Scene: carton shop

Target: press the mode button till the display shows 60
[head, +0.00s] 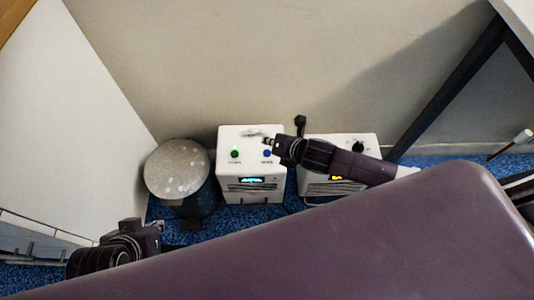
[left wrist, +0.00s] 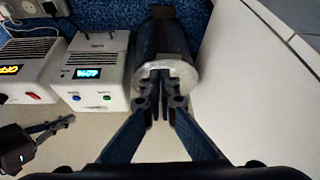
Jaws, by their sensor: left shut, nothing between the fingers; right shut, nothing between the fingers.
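A white box (head: 251,190) has a green button (head: 235,154) and a blue button (head: 267,154) with tiny labels that I cannot read surely. Its lit cyan display (head: 251,180) also shows in the left wrist view (left wrist: 87,73), too blurred to read surely. My right gripper (head: 262,137) is shut and empty, close to the blue button on its far side in the head view. The left wrist view shows its tip (left wrist: 68,121) apart from that button. My left gripper (left wrist: 160,98) is shut and empty, in front of a dark bin in the left wrist view.
The round bin (head: 177,168) with a speckled grey lid stands left of the box. A second white box (head: 314,184) with a black knob (head: 358,147) and an orange display stands to the right, partly behind my right arm. A wall rises behind; a white panel (head: 65,120) stands left.

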